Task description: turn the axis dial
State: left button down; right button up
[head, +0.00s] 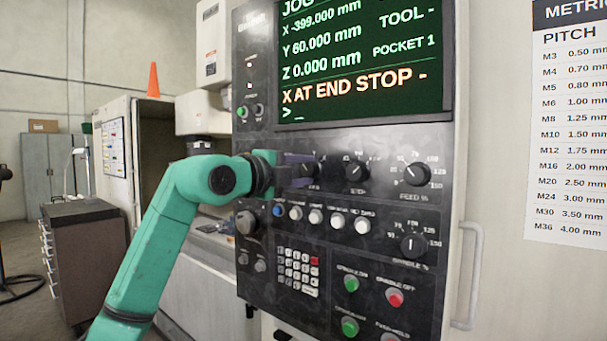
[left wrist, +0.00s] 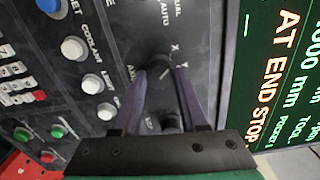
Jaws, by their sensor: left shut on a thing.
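The axis dial (head: 310,170) is a dark knob at the left of the upper dial row on the black control panel. In the left wrist view the dial (left wrist: 161,68) sits between my fingertips, with X and Y marks beside it. A light pointer line shows on it, but its exact setting is hard to read. My left gripper (head: 301,170) has its dark purple fingers shut on this dial. They also show in the left wrist view (left wrist: 164,72). The fingers hide part of the knob and its label. My right gripper is not in view.
The screen (head: 365,75) reads X -399.000, Y 60.000, Z 0.000 and "X AT END STOP". The step dial (head: 356,172) and feed dial (head: 416,175) stand to the right. Several push buttons (head: 338,221) lie just below. A door handle (head: 472,275) is at the panel's right.

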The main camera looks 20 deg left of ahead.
pick_arm(q)
jog(key=shift+r+n, duration=0.1)
jog(key=shift+n, duration=0.4)
jog(key=shift+c, duration=2.2)
grip_release()
jog(key=shift+a, duration=0.1)
jog(key=b+v, duration=0.6)
jog(key=v, duration=0.8)
jog(key=shift+s, duration=0.3)
